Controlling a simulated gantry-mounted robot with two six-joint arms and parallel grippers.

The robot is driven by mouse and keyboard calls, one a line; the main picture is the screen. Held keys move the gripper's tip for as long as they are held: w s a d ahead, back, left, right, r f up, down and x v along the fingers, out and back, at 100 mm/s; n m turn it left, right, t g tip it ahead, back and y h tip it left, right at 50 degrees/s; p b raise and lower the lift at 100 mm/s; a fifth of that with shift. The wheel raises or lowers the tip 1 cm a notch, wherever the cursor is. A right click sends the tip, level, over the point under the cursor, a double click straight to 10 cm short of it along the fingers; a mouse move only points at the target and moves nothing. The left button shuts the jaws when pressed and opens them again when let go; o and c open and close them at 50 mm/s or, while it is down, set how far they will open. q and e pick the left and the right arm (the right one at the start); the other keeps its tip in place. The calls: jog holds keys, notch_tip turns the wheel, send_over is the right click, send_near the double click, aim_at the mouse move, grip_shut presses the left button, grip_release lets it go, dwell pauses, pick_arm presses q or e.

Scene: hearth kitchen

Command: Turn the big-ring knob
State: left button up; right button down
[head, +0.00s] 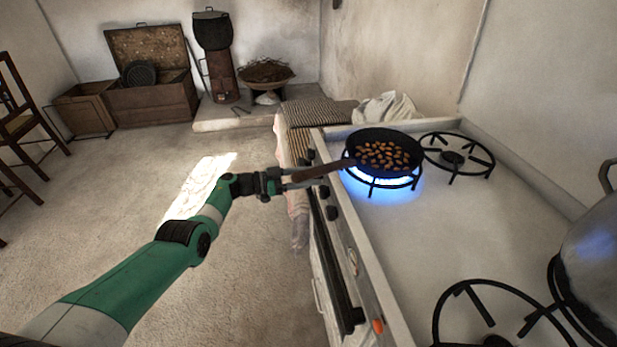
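The stove's front panel (345,235) carries several dark knobs, among them one upper knob (324,192) and one just below it (332,213). A black knob (355,316) sits near the bottom of the panel. I cannot tell which is the big-ring knob. A pan of brown nuts or beans (383,153) sits on a burner with a blue flame. My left gripper (298,181) is at the pan's brown handle (325,171), its fingers closed around it, and partly hides the panel there. My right gripper is not in view.
A large unlit burner ring (447,304) is at the near right, beside a metal pot (598,255). An orange knob (377,326) and a round dial (353,262) are on the panel. A white cloth (387,108) lies beyond the stove.

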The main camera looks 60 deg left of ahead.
pick_arm(q)
grip_shut()
jog(key=m, duration=0.3)
jog(key=shift+m, duration=0.4)
jog(key=m, duration=0.3)
jog(key=shift+a+m, duration=0.1)
jog(key=shift+m, duration=0.2)
jog(key=m, duration=0.6)
jog(key=shift+m, duration=0.3)
jog(key=shift+o, duration=2.4)
grip_release()
jog(key=shift+r, duration=0.1)
